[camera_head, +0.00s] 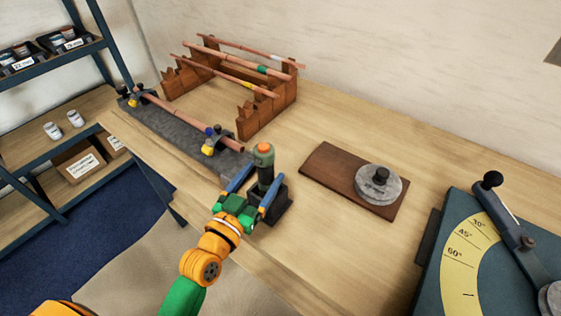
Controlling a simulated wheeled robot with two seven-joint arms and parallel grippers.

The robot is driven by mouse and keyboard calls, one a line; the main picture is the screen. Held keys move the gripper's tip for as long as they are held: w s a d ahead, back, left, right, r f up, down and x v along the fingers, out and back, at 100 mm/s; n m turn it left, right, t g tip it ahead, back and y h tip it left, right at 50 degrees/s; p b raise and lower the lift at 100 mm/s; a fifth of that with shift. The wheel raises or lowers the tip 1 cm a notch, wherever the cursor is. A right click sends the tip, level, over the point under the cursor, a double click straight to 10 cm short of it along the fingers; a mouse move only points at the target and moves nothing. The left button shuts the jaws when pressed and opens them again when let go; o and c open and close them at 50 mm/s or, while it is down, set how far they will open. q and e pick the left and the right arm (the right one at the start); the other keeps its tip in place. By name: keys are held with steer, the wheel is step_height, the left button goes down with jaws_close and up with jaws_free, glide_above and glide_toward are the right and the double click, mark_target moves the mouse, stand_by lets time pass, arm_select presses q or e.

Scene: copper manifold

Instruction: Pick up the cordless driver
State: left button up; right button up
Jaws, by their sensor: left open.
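The cordless driver (264,163) stands upright in the camera head view, near the front edge of the workbench. It has a green body with an orange and dark top, and its lower end is in or on a dark block-like base (279,209). My left gripper (256,187) is open, with its blue fingers on either side of the driver's lower part. I cannot tell whether the fingers touch it. My right gripper is not in view.
A grey stone strip (182,138) with clamps holds a copper pipe (180,112) to the left. A wooden rack (268,108) holds several pipes behind. A brown board (329,172) with a round grey disc (378,184) lies right. A dial-marked bender (480,250) stands far right.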

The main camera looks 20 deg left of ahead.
mark_target(272, 164)
arm_select(q)
steer(key=shift+w+r, duration=0.2)
steer(key=shift+r, duration=0.1)
steer(key=shift+w+d+r+p, duration=0.4)
steer(key=shift+w+d+p, duration=0.1)
steer(key=shift+p, duration=0.25)
steer(key=shift+w+d+f, duration=0.15)
steer(key=shift+w, duration=0.45)
steer(key=shift+w+d+f, duration=0.1)
steer(key=shift+w+f, duration=0.05)
steer(key=shift+w, duration=0.45)
steer(key=shift+w+f, duration=0.25)
steer(key=shift+w, duration=0.15)
steer(key=shift+s+a+r, duration=0.1)
steer(key=shift+s+r, duration=0.1)
steer(key=shift+s, duration=0.15)
steer(key=c, duration=1)
jaws_close()
steer(key=shift+w, duration=0.15)
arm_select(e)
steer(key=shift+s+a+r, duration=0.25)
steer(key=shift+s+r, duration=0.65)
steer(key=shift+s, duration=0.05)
